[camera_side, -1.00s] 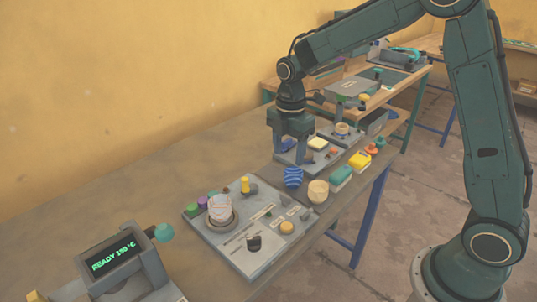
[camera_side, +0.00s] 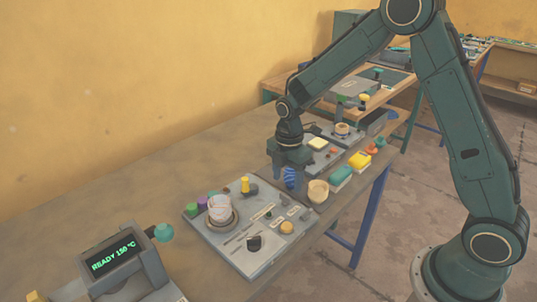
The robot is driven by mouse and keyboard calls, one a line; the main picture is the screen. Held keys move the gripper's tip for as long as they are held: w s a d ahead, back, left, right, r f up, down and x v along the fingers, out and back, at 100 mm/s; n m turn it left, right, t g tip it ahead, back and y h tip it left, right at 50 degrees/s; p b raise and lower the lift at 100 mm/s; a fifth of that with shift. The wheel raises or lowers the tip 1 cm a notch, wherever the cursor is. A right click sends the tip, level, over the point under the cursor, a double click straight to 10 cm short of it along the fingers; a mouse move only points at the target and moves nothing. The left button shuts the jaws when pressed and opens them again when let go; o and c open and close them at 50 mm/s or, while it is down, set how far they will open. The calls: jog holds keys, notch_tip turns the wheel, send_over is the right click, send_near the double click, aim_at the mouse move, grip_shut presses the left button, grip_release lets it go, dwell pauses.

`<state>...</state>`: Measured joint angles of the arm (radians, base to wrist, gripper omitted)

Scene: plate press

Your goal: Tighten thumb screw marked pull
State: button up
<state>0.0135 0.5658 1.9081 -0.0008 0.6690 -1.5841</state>
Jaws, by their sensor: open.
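I cannot tell which part is the thumb screw marked pull, because the labels are too small to read. A grey panel (camera_side: 224,247) on the bench carries a white knob-like piece (camera_side: 220,208) in a dark ring, a yellow upright post (camera_side: 245,184), purple and green knobs (camera_side: 202,202) at its left, a black knob (camera_side: 254,243) and an amber knob (camera_side: 287,228). My gripper (camera_side: 290,181) is open and points down behind the panel, at a blue striped object (camera_side: 290,178). Its fingers partly cover that object; I cannot tell whether they touch it.
A wooden cup-like piece (camera_side: 318,191), a teal block (camera_side: 340,176) and a yellow block (camera_side: 360,160) line the bench's right edge. Another panel (camera_side: 326,150) lies behind my gripper. The bench's left side is clear.

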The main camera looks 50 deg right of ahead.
aim_at(285, 199)
jog(key=shift+f, duration=2.6)
jog(key=shift+c, duration=0.5)
jog(key=c, duration=0.9)
